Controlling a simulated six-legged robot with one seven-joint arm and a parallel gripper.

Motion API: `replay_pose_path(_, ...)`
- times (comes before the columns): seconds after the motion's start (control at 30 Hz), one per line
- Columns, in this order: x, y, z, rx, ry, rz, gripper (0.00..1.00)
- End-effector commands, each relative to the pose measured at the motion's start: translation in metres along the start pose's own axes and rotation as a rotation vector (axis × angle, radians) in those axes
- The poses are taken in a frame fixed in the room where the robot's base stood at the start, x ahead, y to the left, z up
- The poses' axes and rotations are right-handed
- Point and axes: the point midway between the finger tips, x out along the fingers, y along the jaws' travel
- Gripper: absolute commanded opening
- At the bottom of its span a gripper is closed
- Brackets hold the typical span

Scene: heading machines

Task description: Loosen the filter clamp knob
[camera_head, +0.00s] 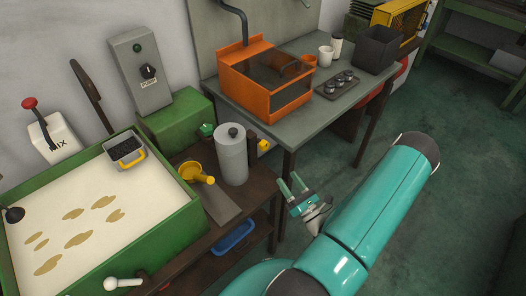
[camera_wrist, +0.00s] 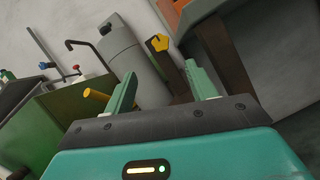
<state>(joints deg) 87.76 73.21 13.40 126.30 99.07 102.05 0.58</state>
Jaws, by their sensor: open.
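A grey filter cylinder (camera_head: 232,157) with a dark cap stands on the brown bench, and it also shows, tilted, in the wrist view (camera_wrist: 135,62). A yellow knob (camera_head: 264,145) sits on a dark brown post at its right side; the knob shows near the top middle of the wrist view (camera_wrist: 158,43). I cannot tell for sure that it is the clamp knob. My gripper (camera_head: 291,184) is open and empty, to the right of and nearer than the cylinder, apart from it. In the wrist view its two fingers (camera_wrist: 161,76) stand wide apart with the cylinder and post beyond them.
A yellow funnel-like cup with a handle (camera_head: 195,172) stands left of the cylinder. The green-edged basin (camera_head: 170,228) is at the left. The grey table (camera_head: 290,130) with the orange box (camera_head: 245,78) stands behind. The green floor at the right is free.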

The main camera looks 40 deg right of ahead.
Motion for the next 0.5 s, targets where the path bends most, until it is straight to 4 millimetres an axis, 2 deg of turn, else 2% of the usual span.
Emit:
replay_pose_path(0.17,0.024,-0.001,0.002,-0.004,-0.002,0.002,0.56)
replay_pose_path(0.5,0.092,0.001,0.002,-0.005,-0.001,0.006,0.56)
